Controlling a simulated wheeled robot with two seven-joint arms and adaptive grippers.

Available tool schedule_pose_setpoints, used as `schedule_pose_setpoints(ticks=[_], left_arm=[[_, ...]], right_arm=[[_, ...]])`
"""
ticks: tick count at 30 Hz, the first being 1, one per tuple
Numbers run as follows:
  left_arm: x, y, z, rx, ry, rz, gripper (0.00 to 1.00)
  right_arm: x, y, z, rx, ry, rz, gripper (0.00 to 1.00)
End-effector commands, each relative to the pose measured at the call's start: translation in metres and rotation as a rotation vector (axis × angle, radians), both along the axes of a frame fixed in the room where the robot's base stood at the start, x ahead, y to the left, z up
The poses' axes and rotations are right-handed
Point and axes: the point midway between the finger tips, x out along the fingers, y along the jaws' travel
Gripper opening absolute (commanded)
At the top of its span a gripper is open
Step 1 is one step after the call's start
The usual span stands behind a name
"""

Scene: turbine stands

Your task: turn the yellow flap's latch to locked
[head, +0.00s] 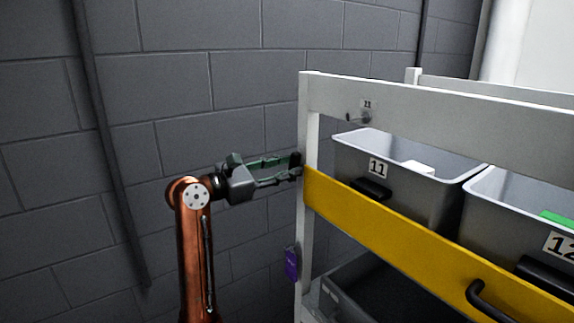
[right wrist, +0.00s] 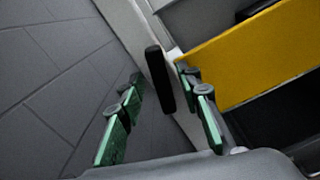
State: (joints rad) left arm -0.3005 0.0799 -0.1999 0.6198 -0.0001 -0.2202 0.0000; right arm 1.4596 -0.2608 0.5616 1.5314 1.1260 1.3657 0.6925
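The yellow flap (head: 395,226) spans the front of the white rack, its left end at the rack's post. It also fills the upper right of the right wrist view (right wrist: 250,58). The latch (right wrist: 160,78) is a dark elongated bar on the white post beside the flap's end, nearly upright and slightly tilted in the right wrist view. My right gripper (head: 295,165) is at the post, its green-padded fingers spread apart. In the right wrist view, the latch lies between the two fingers; I cannot tell whether either touches it. My left gripper is out of view.
Grey bins labelled 11 (head: 430,195) and 12 (head: 510,205) stand behind the flap. A black handle (head: 488,303) sticks out from the flap. A purple tag (head: 291,264) is on the post.

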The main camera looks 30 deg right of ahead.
Motion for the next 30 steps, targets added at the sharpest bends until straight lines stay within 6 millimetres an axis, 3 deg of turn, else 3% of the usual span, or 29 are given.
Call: schedule_pose_setpoints(ticks=[5,19,30], left_arm=[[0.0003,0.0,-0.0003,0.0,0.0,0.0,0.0],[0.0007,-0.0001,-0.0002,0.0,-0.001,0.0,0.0],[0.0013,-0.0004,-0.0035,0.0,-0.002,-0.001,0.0]], right_arm=[[0.0,-0.0001,-0.0003,0.0,0.0,0.0,0.32],[0.0003,0.0003,0.0001,-0.001,0.0,0.001,0.0],[-0.0006,-0.0006,-0.0001,-0.001,-0.019,-0.001,0.0]])
